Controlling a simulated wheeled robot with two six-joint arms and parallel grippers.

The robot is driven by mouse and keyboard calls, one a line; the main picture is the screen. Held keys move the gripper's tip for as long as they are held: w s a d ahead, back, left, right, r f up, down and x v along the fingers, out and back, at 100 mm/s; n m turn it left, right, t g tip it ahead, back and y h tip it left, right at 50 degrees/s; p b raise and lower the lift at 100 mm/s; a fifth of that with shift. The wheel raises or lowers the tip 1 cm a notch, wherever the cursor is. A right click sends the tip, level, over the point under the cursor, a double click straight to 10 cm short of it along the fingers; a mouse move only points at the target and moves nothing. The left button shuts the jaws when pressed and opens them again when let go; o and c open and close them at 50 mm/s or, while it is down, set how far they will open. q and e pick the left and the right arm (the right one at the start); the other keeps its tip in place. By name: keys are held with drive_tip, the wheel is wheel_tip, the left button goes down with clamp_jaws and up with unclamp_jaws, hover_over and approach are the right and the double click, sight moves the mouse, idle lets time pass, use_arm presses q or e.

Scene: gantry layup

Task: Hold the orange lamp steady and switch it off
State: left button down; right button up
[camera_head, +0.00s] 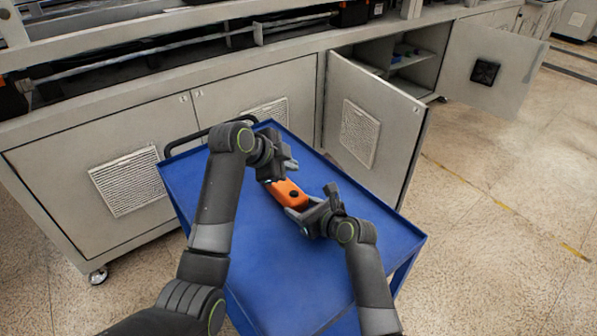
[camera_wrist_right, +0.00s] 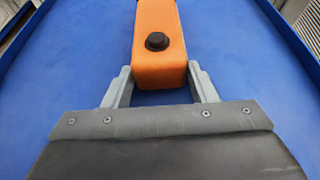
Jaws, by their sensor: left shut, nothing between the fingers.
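The orange lamp (camera_head: 284,188) is a long block with a round black button on top, lying on the blue cart top. In the right wrist view the lamp (camera_wrist_right: 158,62) points away from me, its near end between the fingers. My right gripper (camera_head: 304,209) is shut on that end, one finger against each side; it also shows in the right wrist view (camera_wrist_right: 160,88). The button (camera_wrist_right: 157,41) is uncovered just beyond the fingertips. My left gripper (camera_head: 286,165) is shut and empty near the lamp's far end, partly hiding it in the head view.
The blue cart top (camera_head: 270,270) is otherwise clear, with a black handle (camera_head: 185,142) at its far left. Grey cabinets stand close behind it. An open cabinet door (camera_head: 365,125) stands beside the cart's far right edge. Open floor (camera_head: 480,260) lies to the right.

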drive_tip(key=o, duration=0.4)
drive_tip(key=shift+s+d, duration=0.1)
